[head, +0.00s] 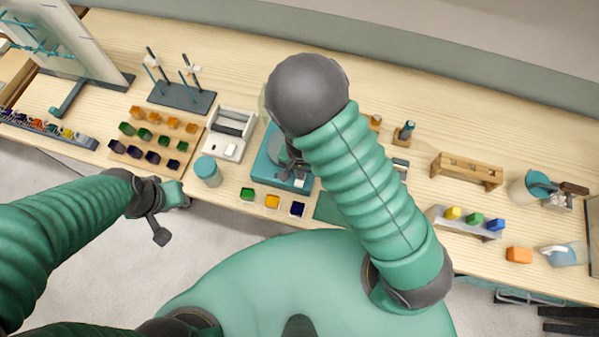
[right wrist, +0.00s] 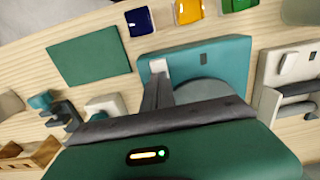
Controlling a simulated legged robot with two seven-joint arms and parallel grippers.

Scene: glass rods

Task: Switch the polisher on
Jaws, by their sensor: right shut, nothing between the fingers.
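The polisher is a teal box (head: 264,170) with a round grey disc, below my right arm in the head view. It also shows in the right wrist view (right wrist: 228,49). A small white switch (right wrist: 159,66) sits on its top near a corner, with a small dark mark on the same face. My right gripper (head: 297,172) is shut and empty over the polisher. In the right wrist view its fingertips (right wrist: 157,82) are right at the switch; I cannot tell whether they touch it. The disc is partly hidden. My left gripper (head: 168,212) hangs off the table's front edge, away from the polisher.
A white device (head: 226,146) and a teal-lidded jar (head: 207,171) stand left of the polisher. Green, orange and dark blue blocks (head: 272,201) lie along the front edge. A green mat (right wrist: 89,57) lies on the polisher's other side. A wooden rack (head: 466,170) stands further right.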

